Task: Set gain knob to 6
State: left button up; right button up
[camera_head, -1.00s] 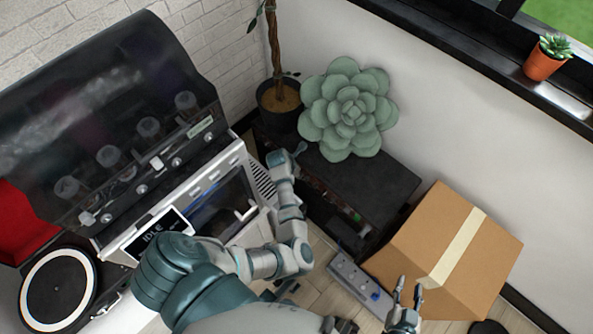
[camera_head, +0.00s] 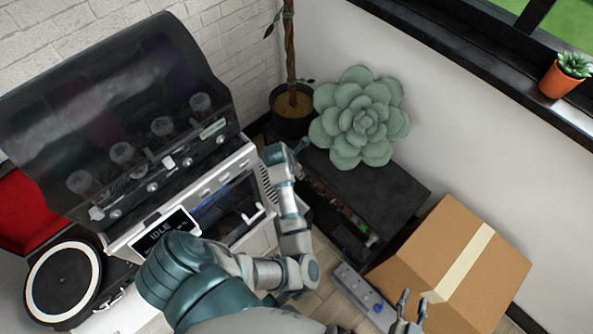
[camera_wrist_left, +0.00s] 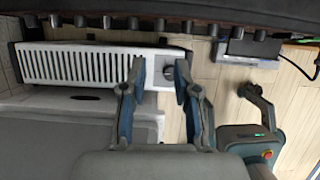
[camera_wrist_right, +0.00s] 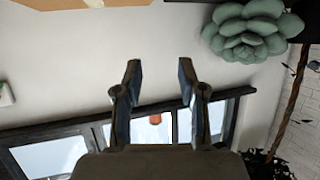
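I see no readable gain label or number. In the left wrist view a row of dark knob-like studs (camera_wrist_left: 160,25) runs along the edge of a dark unit at the top. The dark box (camera_head: 375,185) under the succulent in the head view may be that unit; I cannot tell. My left gripper (camera_wrist_left: 160,80) is open and empty, its fingertips just below the row in the picture. In the head view its forearm reaches up near the box's left end. My right gripper (camera_head: 413,300) is open and empty in front of the cardboard box.
A cardboard box (camera_head: 455,262) stands at right. A power strip (camera_head: 352,288) lies on the floor. A machine with a dark lid (camera_head: 125,105) and a turntable (camera_head: 62,285) are at left. A green succulent-shaped cushion (camera_head: 362,118) rests on the dark box.

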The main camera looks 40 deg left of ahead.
pick_arm(q)
jog(key=shift+r, duration=0.1)
pick_arm(e)
jog(key=s+d+f+g+h+p, duration=0.2)
jog(key=s+d+f+g+p, duration=0.15)
jog(key=s+f+g, duration=0.35)
pick_arm(q)
jog(key=b, duration=0.2)
send_near(306, 177)
notch_tip(306, 177, down, 3)
jog(key=b+x, duration=0.1)
jog(key=x, duration=0.1)
jog(key=b+x, duration=0.1)
jog(key=x, duration=0.2)
jog(key=shift+w+r, duration=0.1)
jog(key=shift+w, duration=0.25)
jog(key=shift+w+f, duration=0.25)
jog(key=shift+f, duration=0.15)
grip_shut()
pick_arm(e)
jog(key=w+a+r+t+y, duration=0.2)
jog(key=w+a+r+t, duration=0.2)
jog(key=w+r+t, duration=0.4)
jog(key=shift+r, duration=0.25)
